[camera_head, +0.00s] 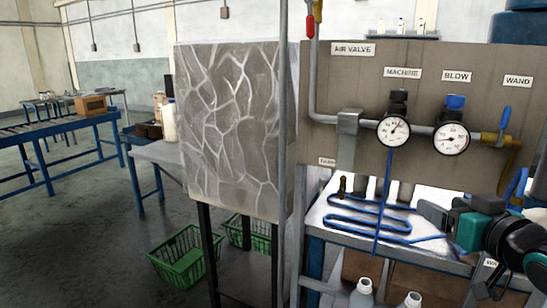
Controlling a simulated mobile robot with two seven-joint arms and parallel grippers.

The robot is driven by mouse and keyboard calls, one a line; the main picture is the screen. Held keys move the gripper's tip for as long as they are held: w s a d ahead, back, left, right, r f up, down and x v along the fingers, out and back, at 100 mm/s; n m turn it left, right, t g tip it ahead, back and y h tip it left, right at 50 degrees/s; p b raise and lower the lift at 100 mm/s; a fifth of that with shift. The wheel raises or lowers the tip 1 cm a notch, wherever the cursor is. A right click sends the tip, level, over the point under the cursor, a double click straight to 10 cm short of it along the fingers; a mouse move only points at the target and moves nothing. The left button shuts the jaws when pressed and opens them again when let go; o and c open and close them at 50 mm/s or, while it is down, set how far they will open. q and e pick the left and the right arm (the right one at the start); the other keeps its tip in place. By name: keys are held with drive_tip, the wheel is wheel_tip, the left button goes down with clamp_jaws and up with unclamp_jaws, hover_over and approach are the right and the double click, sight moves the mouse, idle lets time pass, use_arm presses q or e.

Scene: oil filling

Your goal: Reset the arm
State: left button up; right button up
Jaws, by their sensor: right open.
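My right arm comes in at the lower right, dark with teal parts. My right gripper (436,214) is open and empty, above the right part of the bench (326,222) and below the gauge panel (345,80). A blue hose (352,219) lies in loops on the bench to the left of the gripper. The gripper looks apart from it. My left gripper is out of view.
The panel carries two gauges (393,130) and a blue-handled valve (504,120). A stone-patterned box (232,130) stands left of it. Green baskets (182,258) sit on the floor. White bottles (362,294) stand below the bench. The floor at left is open.

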drive_tip(key=s+a+f+n+g, duration=0.1)
drive_tip(key=s+a+f+g, duration=0.2)
drive_tip(key=f, duration=0.9)
drive_tip(key=s+a+f, duration=0.4)
drive_tip(key=a+f, duration=0.1)
drive_tip(key=f, duration=0.8)
drive_tip(key=s+a+f+n+g+y, duration=0.1)
drive_tip(key=s+a+f+g, duration=0.1)
drive_tip(key=s+a+f, duration=0.7)
wheel_tip(320, 180, down, 2)
drive_tip(key=shift+s+f, duration=0.15)
drive_tip(key=shift+s, duration=0.95)
drive_tip(key=shift+d, duration=0.15)
